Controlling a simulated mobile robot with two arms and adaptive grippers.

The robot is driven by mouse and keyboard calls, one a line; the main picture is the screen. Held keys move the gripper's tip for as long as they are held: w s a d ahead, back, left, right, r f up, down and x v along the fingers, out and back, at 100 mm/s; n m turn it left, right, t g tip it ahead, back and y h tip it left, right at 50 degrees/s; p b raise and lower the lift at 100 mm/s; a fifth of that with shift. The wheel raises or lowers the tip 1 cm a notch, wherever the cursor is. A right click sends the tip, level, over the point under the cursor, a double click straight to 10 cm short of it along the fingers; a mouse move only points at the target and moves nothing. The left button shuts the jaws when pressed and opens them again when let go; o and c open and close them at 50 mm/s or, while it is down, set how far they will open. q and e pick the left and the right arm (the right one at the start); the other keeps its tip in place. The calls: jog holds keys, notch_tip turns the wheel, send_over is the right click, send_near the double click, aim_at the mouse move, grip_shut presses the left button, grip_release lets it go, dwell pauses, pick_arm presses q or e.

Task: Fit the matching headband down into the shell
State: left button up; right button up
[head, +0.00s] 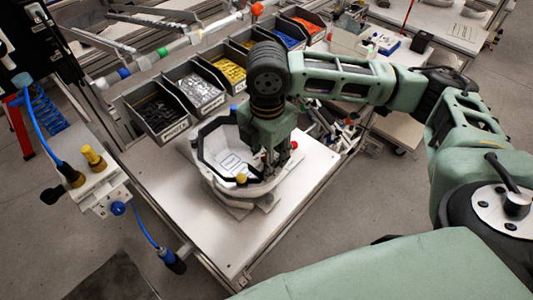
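A pale grey-white helmet shell (215,181) rests with its hollow side up on a light stand on the white table. A dark, angular band outline (203,150) runs around the inside of the shell; I cannot tell whether it is the headband or part of the shell. My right gripper (268,164) comes in from the right and points down over the right part of the shell. Its fingers overlap the shell's right rim in the view, so I cannot tell whether they are open, or hold the band. My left gripper is not in view.
Bins of black parts (158,116), silver parts (197,92), yellow parts (229,70) and blue parts (272,40) line the table's back edge. A side fixture with a yellow knob (93,157) stands left. The table's front (225,243) is clear.

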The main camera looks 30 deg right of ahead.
jog(key=shift+f, duration=0.15)
jog(key=o, duration=1.3)
jog(key=shift+c, duration=0.2)
notch_tip(320, 180, up, 12)
jog(key=shift+s+f, duration=0.1)
